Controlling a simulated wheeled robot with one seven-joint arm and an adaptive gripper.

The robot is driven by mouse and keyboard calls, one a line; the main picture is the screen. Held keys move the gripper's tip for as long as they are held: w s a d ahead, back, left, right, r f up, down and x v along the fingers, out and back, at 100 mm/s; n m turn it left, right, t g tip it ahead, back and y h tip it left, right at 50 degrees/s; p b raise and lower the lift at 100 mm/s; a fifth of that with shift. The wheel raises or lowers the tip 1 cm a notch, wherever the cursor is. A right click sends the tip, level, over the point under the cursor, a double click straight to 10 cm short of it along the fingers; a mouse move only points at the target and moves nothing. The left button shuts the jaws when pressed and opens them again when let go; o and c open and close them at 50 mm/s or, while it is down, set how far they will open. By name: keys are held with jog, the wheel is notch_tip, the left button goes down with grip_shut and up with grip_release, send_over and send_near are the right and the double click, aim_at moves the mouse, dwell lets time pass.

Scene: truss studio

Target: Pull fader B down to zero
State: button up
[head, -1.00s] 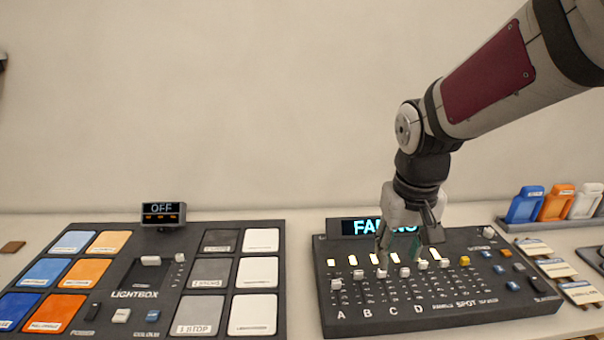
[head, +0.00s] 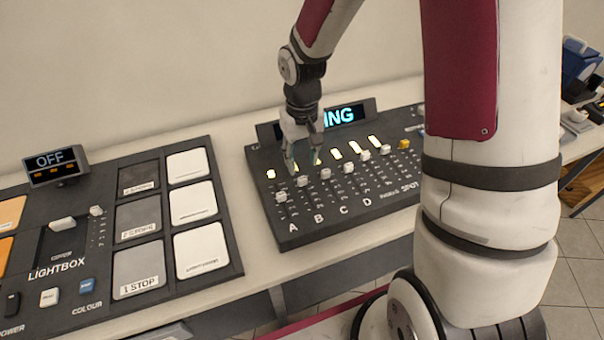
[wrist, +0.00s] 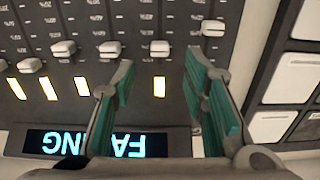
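The fader console has a row of fader caps over the letters A, B, C and D. Fader B's white cap (head: 302,181) sits near the top of its slot, in line with C's and a little higher up its slot than A's cap (head: 281,196). In the wrist view, B's cap (wrist: 160,48) shows upside down, in the gap between my fingertips. My gripper (head: 304,168) is open and empty, its fingers pointing down at the top of the B slot. I cannot tell whether the fingers touch the cap.
C's cap (wrist: 110,48) lies just outside the left finger in the wrist view. A lit display (head: 342,116), partly hidden by my gripper, stands behind the faders. The lightbox panel (head: 222,240) with its OFF display (head: 55,165) is to the left.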

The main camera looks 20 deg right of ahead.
aim_at(302, 178)
notch_tip(302, 178, down, 7)
jog(key=shift+r, duration=0.2)
grip_shut()
